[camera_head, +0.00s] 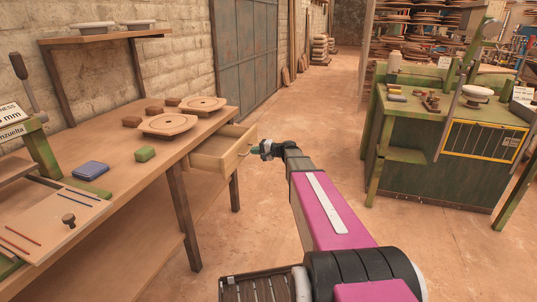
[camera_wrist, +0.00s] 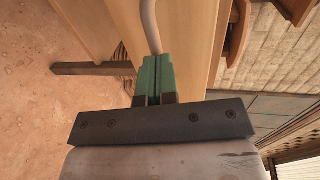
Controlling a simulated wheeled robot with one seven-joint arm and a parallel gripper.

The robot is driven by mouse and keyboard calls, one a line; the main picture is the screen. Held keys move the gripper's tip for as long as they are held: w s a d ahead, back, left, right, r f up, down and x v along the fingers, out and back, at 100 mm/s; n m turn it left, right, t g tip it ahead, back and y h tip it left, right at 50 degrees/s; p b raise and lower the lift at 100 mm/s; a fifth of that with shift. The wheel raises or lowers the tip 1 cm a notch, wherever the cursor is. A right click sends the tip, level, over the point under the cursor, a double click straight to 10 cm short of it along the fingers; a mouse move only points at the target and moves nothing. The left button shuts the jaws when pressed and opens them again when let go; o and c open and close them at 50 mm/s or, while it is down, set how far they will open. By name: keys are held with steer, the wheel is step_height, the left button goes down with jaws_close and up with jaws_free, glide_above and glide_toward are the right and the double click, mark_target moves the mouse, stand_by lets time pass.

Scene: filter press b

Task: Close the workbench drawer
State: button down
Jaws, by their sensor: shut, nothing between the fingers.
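The workbench drawer (camera_head: 212,155) is pulled out from under the wooden workbench (camera_head: 142,181), and its inside shows from above. My gripper (camera_head: 256,150) is at the drawer's front panel, on its right side in the head view. In the wrist view, my gripper's green fingers (camera_wrist: 153,80) are together with nothing between them. Their tips are close to the pale curved drawer handle (camera_wrist: 151,25) and the drawer front (camera_wrist: 187,60). I cannot tell whether they touch it.
Round wooden plates (camera_head: 168,124), a green block (camera_head: 145,154) and a blue box (camera_head: 90,169) lie on the workbench. A workbench leg (camera_head: 185,225) stands below. A green machine bench (camera_head: 440,145) stands at the right. The floor (camera_head: 310,105) between is clear.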

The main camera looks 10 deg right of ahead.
mark_target(223, 152)
steer(key=r+x, duration=0.1)
steer(key=x, duration=0.4)
steer(key=r+x, duration=0.1)
steer(key=x, duration=0.5)
steer(key=r+x, duration=0.1)
steer(key=x, duration=0.5)
steer(key=shift+w+a+r, duration=0.15)
steer(key=shift+w+a, duration=0.1)
steer(key=shift+a, duration=0.35)
